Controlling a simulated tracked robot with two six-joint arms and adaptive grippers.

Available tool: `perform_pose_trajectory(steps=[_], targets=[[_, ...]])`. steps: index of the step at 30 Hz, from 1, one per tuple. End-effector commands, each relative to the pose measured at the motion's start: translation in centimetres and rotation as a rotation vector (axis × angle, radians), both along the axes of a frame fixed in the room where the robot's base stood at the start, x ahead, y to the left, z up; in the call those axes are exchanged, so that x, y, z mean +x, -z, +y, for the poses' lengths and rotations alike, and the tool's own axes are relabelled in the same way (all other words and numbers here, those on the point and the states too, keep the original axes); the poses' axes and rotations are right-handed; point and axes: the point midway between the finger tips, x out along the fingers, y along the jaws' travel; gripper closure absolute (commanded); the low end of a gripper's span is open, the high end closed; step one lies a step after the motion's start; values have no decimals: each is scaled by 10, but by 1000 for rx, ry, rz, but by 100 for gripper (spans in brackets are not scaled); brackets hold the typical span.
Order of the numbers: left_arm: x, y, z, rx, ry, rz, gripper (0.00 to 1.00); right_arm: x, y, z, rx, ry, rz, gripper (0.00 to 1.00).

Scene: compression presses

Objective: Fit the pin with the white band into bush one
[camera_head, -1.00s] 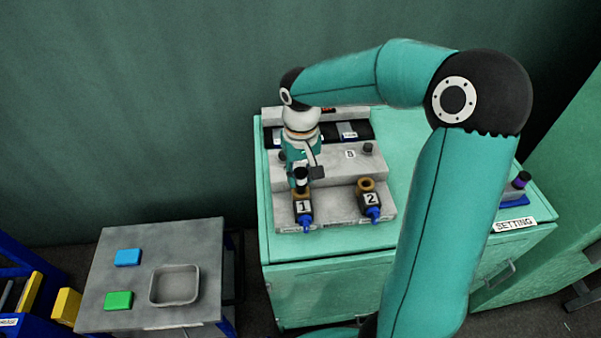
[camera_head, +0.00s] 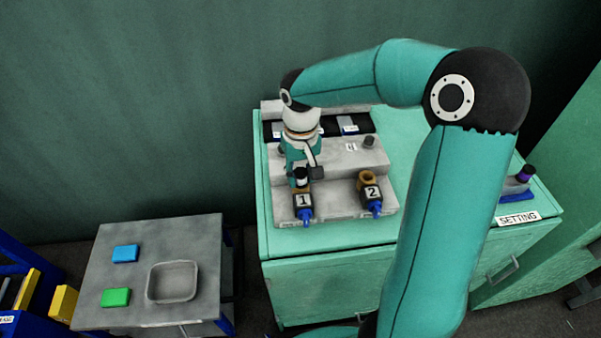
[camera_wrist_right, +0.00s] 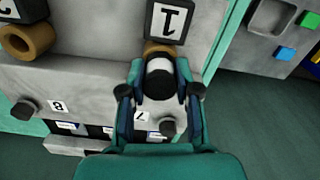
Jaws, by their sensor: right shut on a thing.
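In the right wrist view, my right gripper (camera_wrist_right: 160,88) is shut on the dark pin (camera_wrist_right: 160,80) from both sides. Its white band (camera_wrist_right: 158,66) shows in front of bush one (camera_wrist_right: 156,48), which is partly hidden. The pin's lower end is hidden, so I cannot tell how deep it sits. My left gripper is not in view.
Bush two (camera_head: 367,180) stands empty to the right on the same grey fixture (camera_head: 340,207). A purple-topped pin (camera_head: 525,174) stands by the SETTING label. A side table (camera_head: 120,290) holds a grey tray (camera_head: 172,300), a blue block (camera_head: 125,253) and a green block (camera_head: 116,297).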

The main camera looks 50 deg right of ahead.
Motion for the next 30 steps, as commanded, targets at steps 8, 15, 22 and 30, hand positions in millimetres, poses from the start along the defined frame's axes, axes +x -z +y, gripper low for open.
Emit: perform_pose_trajectory(steps=[8,15,22,30], targets=[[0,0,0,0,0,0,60,0,0,0,0,0,-1,39],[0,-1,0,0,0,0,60,0,-1,0,0,0,0,39],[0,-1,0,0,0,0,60,1,-22,0,-1,1,-4,39],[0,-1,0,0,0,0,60,2,-76,0,-1,0,-6,39]])
